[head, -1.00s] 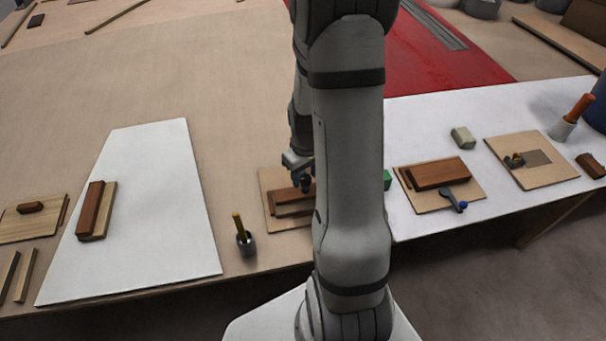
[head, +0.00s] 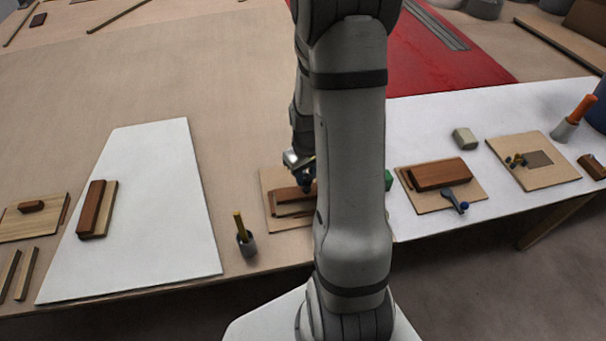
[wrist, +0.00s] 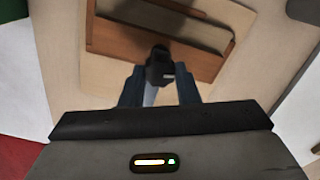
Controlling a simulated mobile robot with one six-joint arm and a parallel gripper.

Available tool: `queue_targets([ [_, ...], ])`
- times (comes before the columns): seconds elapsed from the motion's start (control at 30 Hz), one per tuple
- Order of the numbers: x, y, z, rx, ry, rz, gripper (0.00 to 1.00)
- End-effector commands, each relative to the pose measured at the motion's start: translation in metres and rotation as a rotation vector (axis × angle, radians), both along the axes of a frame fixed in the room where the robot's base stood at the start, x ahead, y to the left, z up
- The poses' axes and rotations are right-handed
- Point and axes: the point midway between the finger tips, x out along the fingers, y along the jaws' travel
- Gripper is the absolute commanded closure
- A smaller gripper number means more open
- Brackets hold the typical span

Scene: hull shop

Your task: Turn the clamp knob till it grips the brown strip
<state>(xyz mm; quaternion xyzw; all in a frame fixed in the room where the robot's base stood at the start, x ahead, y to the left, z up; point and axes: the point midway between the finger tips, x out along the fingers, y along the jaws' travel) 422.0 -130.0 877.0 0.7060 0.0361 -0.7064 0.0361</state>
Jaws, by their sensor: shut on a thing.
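My gripper (wrist: 160,82) is shut on a dark knob (wrist: 159,66), with one blue finger on each side of it in the wrist view. Ahead of the knob is a brown wooden piece (wrist: 118,40) with a pale wood block (wrist: 165,22) inside its edges. A thin brown strip (wrist: 180,7) shows at the top edge of the wrist view. I cannot tell whether anything presses on it. In the head view my gripper (head: 306,183) is over the wooden board (head: 268,184), and my arm hides the board's right part.
A cup with a yellow-handled tool (head: 245,243) stands left of the board. A white panel (head: 150,200) with brown blocks lies farther left. Right of my arm, another board (head: 437,204) carries a brown block and a blue-tipped lever (head: 455,200). A green block (head: 388,180) is beside my arm.

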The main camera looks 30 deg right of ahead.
Motion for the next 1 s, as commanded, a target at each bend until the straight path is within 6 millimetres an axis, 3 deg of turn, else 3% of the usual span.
queue_targets([
  [0.7, 0.0002, -0.0007, -0.0009, 0.0, -0.002, -0.431, 0.94],
  [1.0, 0.0, -0.0006, -0.0003, 0.0, 0.0, -0.51, 0.94],
])
